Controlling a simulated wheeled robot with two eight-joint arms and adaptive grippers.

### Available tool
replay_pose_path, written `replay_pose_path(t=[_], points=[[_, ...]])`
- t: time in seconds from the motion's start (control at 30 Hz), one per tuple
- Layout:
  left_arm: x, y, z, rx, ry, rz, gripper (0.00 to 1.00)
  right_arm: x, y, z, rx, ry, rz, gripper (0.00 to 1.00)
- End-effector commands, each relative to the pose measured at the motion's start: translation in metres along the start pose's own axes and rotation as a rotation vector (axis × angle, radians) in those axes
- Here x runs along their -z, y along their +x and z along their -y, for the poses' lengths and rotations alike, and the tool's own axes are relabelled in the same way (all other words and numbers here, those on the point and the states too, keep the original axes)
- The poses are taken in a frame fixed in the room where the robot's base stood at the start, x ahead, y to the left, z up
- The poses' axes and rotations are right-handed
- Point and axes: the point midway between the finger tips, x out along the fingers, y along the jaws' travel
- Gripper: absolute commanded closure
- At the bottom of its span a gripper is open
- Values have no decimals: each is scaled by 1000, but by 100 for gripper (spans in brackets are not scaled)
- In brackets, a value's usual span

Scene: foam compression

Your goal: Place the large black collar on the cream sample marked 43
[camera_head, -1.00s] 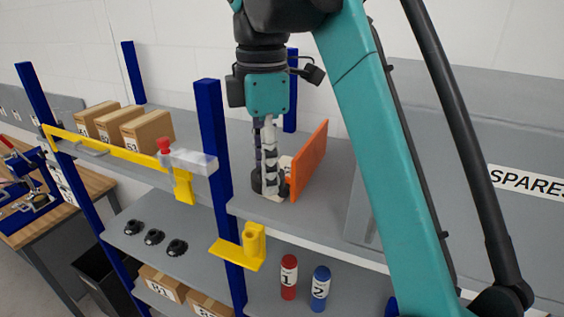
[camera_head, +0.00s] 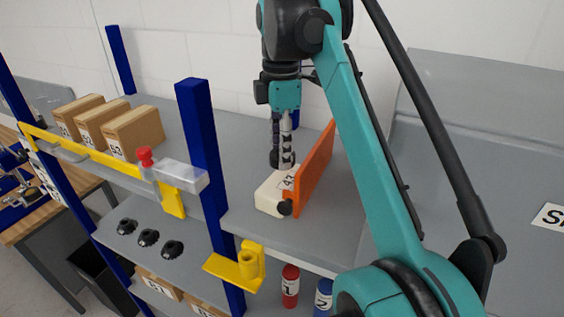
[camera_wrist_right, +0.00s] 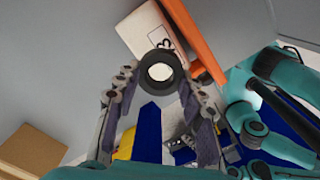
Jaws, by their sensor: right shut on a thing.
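The cream sample (camera_head: 268,194) lies on the grey upper shelf against the left face of an upright orange panel (camera_head: 316,165). Its white label carries dark digits, and a 3 can be read in the right wrist view (camera_wrist_right: 140,30). My right gripper (camera_head: 284,160) points down at the sample's far end. It is shut on the black collar (camera_wrist_right: 158,89), a thick ring between the fingertips with a pale surface showing through its hole. The collar overlaps the sample's end in the wrist view; whether they touch cannot be told. My left gripper is not in view.
A blue post (camera_head: 200,150) stands left of the sample, with a yellow bracket (camera_head: 236,268) below. Several cardboard boxes (camera_head: 134,131) stand further left. The shelf between post and sample is clear.

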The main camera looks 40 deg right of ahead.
Motion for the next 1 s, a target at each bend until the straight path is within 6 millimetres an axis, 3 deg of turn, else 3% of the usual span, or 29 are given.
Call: replay_pose_path(t=[0.17,0.4,0.83,0.87,0.9,0.93,1.0], points=[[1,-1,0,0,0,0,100,-4,10,-7,0,0,0,89],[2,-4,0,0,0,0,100,-4,42,-7,0,0,0,89],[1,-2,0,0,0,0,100,-4,49,-7,0,0,0,89],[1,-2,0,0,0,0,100,-4,50,-7,0,0,0,58],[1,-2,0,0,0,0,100,-4,49,-7,0,0,0,47],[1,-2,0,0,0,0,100,-4,49,-7,0,0,0,40],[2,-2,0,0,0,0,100,-4,49,-7,0,0,0,40]])
